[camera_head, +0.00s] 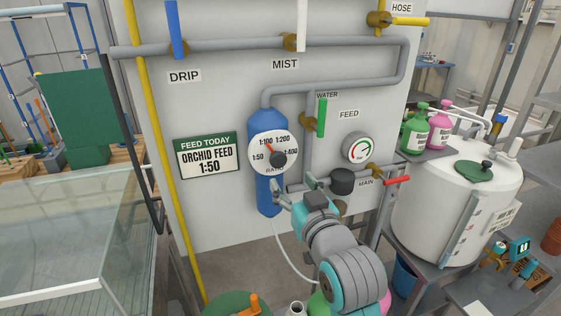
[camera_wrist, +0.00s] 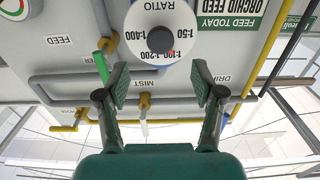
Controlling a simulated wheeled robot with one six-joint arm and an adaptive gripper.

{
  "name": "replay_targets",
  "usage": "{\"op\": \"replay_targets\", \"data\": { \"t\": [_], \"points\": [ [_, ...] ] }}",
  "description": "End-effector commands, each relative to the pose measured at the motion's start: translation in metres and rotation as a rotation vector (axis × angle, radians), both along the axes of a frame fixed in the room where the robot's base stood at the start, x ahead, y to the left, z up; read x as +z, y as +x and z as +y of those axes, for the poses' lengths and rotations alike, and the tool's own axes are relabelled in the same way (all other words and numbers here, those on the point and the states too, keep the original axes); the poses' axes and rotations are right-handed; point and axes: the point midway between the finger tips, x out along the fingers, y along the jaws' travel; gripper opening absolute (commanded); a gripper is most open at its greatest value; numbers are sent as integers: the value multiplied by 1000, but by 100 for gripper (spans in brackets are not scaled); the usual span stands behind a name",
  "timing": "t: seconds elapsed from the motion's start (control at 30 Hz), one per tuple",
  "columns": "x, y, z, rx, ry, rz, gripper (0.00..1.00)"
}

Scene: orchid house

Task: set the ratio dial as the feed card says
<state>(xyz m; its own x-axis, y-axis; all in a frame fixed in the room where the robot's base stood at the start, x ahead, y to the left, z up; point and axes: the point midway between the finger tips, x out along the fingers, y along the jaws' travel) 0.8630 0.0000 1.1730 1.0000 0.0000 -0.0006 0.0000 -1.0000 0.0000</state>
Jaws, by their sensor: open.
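The feed card (camera_head: 208,157) on the wall panel reads "FEED TODAY, ORCHID FEED 1:50". Right of it, the white ratio dial (camera_head: 259,160) sits on a blue cylinder (camera_head: 267,122). Its marks run 1:50, 1:100, 1:200, 1:400 from left to right. Its red pointer appears to point up-left, near 1:100. In the wrist view the dial (camera_wrist: 146,17) is upside down, its dark round knob (camera_wrist: 160,40) beyond the fingertips and centred between them. My gripper (camera_head: 293,184) is open and empty, just below and right of the dial; it also shows in the wrist view (camera_wrist: 161,82).
A round gauge (camera_head: 359,148), a green WATER lever (camera_head: 321,117) and a red MAIN lever (camera_head: 396,181) are right of the dial. Grey pipes (camera_head: 230,44) run above it.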

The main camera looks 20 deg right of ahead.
Motion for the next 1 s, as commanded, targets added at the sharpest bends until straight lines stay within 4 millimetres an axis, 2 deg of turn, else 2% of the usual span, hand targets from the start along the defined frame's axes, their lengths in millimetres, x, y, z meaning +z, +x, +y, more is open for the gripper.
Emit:
{"op": "replay_targets", "data": {
  "t": [0.3, 0.5, 0.7, 0.97, 1.0],
  "points": [
    [0, 56, 0, 0, 0, 0, 68],
    [0, 82, 0, 0, 0, 0, 68],
    [0, 92, 0, 0, 0, -1, 68],
    [0, 92, 0, 0, 0, -1, 68],
    [0, 92, 0, 0, 0, -1, 57]
  ]
}}
